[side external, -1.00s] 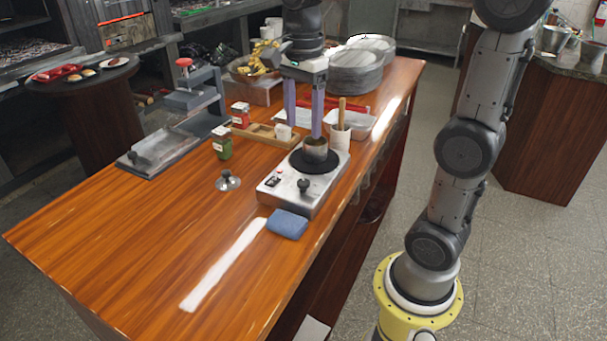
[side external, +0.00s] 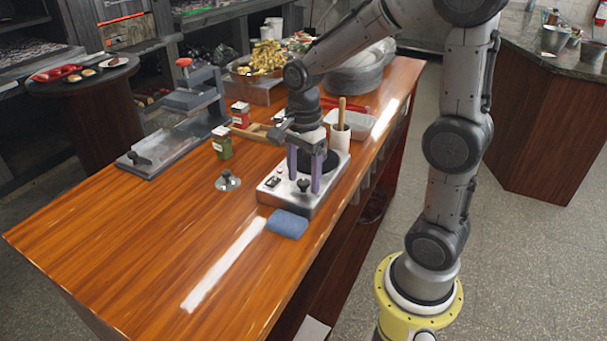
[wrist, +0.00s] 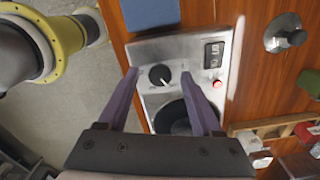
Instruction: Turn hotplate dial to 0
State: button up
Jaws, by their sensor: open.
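The hotplate (side external: 275,192) is a silver box on the wooden counter, with a dark round heating plate (side external: 335,160) behind its front panel. Its black dial (side external: 303,186) shows in the wrist view (wrist: 160,75) with a white pointer mark; I cannot read its setting. My gripper (side external: 304,183) is open above the front panel. In the wrist view its purple fingers (wrist: 160,74) appear on either side of the dial, apart from it.
A blue sponge (side external: 288,223) lies in front of the hotplate. A white holder (side external: 340,138) with a wooden handle stands behind. The counter's front left is clear.

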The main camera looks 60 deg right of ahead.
grip_shut()
dwell(0.3)
jog(key=shift+n, duration=0.3)
jog(key=n, duration=1.1)
jog(key=shift+r, duration=0.1)
jog(key=shift+n, duration=0.3)
dwell(0.4)
grip_release()
